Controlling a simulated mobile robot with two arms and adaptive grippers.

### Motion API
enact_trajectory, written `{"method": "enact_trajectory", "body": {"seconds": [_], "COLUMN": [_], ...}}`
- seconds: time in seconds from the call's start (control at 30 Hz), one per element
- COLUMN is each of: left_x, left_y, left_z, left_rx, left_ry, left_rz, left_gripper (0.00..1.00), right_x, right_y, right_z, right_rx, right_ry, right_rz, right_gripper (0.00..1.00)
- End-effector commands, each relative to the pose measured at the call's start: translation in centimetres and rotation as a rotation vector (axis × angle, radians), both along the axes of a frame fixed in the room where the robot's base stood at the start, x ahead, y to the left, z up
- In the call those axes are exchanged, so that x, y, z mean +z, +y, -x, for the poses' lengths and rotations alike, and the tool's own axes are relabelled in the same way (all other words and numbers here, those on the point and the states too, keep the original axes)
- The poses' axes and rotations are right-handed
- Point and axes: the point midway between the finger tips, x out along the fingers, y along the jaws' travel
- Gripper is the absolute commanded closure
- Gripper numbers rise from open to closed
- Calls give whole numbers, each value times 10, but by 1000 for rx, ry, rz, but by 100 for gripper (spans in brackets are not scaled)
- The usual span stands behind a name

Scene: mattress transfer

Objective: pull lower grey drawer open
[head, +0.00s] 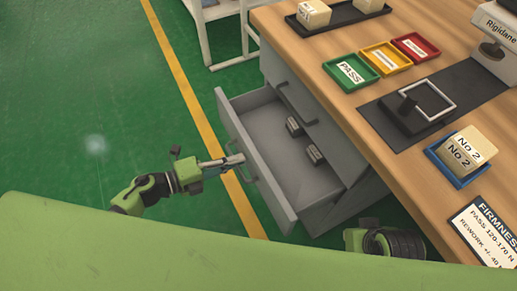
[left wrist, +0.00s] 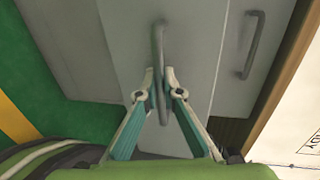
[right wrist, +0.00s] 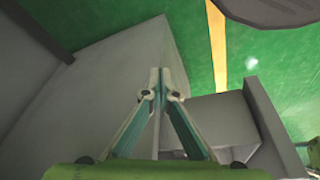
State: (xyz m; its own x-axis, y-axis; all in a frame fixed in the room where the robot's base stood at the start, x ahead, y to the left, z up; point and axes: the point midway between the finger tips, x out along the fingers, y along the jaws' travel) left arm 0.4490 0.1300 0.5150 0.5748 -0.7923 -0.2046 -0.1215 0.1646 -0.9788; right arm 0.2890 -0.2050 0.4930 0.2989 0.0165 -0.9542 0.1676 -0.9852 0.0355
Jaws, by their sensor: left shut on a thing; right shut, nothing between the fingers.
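The lower grey drawer (head: 275,180) stands well out from the cabinet under the wooden table in the head view. Two small dark blocks (head: 314,154) lie inside it. My left gripper (head: 238,160) is shut on the drawer's bar handle (head: 246,172); the left wrist view shows the fingers (left wrist: 158,88) closed around the handle (left wrist: 159,45). The upper drawer's handle (left wrist: 254,45) is right of it there. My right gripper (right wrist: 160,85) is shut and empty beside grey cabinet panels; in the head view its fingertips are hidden.
The wooden tabletop (head: 345,95) carries a green tray (head: 352,71), a yellow tray (head: 383,58), a red tray (head: 416,47) and a blue tray (head: 436,160) with a foam block. A white frame (head: 224,10) stands behind. Green floor left of the drawer is clear.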

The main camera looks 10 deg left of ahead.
Motion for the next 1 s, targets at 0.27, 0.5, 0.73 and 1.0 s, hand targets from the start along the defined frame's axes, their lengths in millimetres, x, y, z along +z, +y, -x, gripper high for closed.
{"method": "enact_trajectory", "body": {"seconds": [0.27, 0.5, 0.73, 1.0], "left_x": [-1, 0, 0, 0], "left_y": [60, 94, 110, 113], "left_z": [44, 68, 79, 81], "left_rx": [2, 1, 2, 1], "left_ry": [5, 2, 0, -1], "left_rz": [-4, -1, 0, -1], "left_gripper": [100, 100, 100, 100], "right_x": [3, -4, -13, -15], "right_y": [1, 2, 2, 3], "right_z": [-1, -1, 2, 1], "right_rx": [0, -2, -2, -2], "right_ry": [-5, -1, 14, 15], "right_rz": [-2, -5, -6, -5], "right_gripper": [100, 100, 100, 100]}}
